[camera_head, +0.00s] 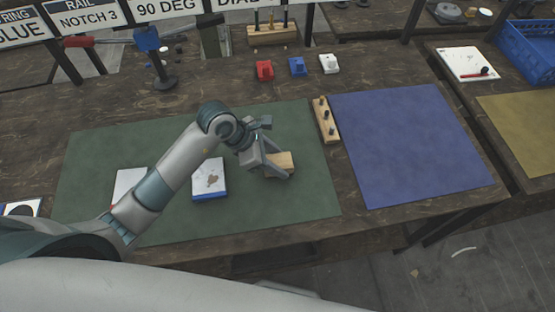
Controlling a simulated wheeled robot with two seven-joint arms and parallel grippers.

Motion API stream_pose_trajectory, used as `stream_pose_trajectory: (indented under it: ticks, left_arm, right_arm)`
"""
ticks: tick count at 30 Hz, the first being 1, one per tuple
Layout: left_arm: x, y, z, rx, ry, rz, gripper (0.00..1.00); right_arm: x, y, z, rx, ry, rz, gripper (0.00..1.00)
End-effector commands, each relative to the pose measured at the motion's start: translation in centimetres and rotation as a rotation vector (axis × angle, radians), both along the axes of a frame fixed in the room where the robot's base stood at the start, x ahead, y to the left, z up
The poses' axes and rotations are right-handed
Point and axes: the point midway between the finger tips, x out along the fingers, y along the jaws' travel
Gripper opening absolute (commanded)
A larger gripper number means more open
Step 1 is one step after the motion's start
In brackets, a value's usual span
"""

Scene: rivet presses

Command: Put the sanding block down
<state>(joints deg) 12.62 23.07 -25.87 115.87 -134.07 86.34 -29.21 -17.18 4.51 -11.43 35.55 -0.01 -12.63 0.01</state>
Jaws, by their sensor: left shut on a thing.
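The sanding block (282,161) is a small light-wood block over the green mat (310,190), right of the middle of the picture. My left gripper (279,170) is shut on it, with fingers on either side. I cannot tell whether the block touches the mat or is held just above it. My left arm comes in from the left and hides part of the mat. My right gripper does not show.
A wooden peg holder (326,120) stands between the green mat and the blue mat (410,140). Red (264,70), blue (298,66) and white (329,64) pieces sit behind.

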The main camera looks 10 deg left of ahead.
Motion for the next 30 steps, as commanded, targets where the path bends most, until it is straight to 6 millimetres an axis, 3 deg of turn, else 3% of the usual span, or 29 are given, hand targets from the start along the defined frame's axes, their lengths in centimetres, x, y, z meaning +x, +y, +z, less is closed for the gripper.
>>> stream_pose_trajectory:
  ticks: [15, 16, 18, 30]
  left_arm:
    - [0.01, 0.02, -1.27, 0.001, -0.002, 0.000, 0.24]
    - [0.01, 0.01, -1.12, 0.001, -0.001, 0.000, 0.52]
    - [0.00, 0.00, -1.10, 0.001, -0.001, 0.000, 0.63]
    - [0.00, 0.00, -0.80, 0.000, -0.001, 0.001, 0.63]
  right_arm:
    - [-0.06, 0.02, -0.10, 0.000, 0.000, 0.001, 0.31]
    - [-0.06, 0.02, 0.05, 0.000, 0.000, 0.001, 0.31]
    - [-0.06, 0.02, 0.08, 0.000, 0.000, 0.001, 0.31]
    - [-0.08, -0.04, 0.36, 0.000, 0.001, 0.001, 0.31]
